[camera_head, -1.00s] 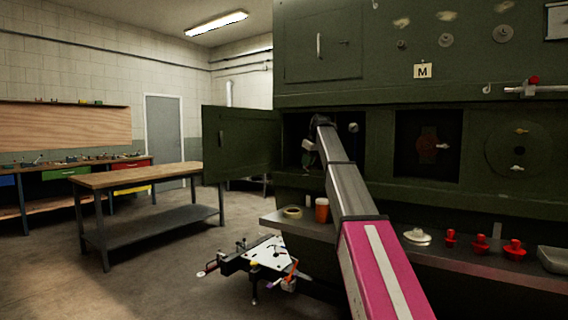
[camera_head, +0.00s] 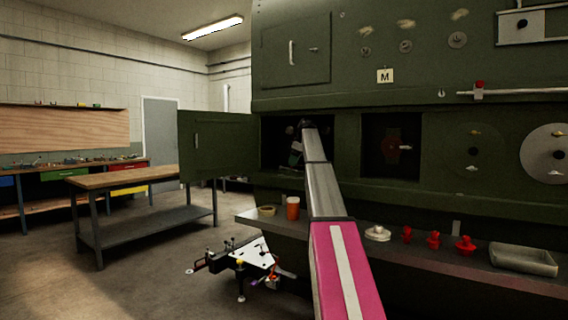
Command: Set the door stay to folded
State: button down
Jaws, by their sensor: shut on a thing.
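The green access door (camera_head: 216,145) at centre left stands swung open to the left of a dark square opening (camera_head: 272,132) in the green fuselage panel. My arm reaches up from the lower right, and my gripper (camera_head: 296,155) is at this opening, small and in shadow. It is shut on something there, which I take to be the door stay. The stay cannot be made out, so I cannot tell its pose. My arm's end covers part of the opening.
A shelf (camera_head: 400,258) below the panel carries an orange cup (camera_head: 293,208), a tape roll (camera_head: 267,211), red knobbed parts (camera_head: 433,240) and a grey tray (camera_head: 523,259). A small cart (camera_head: 252,257) stands low at centre. A workbench (camera_head: 135,176) is at left, with open floor before it.

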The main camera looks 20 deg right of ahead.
jog(key=shift+w+d, duration=0.1)
jog(key=shift+d, duration=0.1)
dwell(0.4)
jog(key=c, duration=1.1)
grip_release()
jog(key=shift+o, duration=0.2)
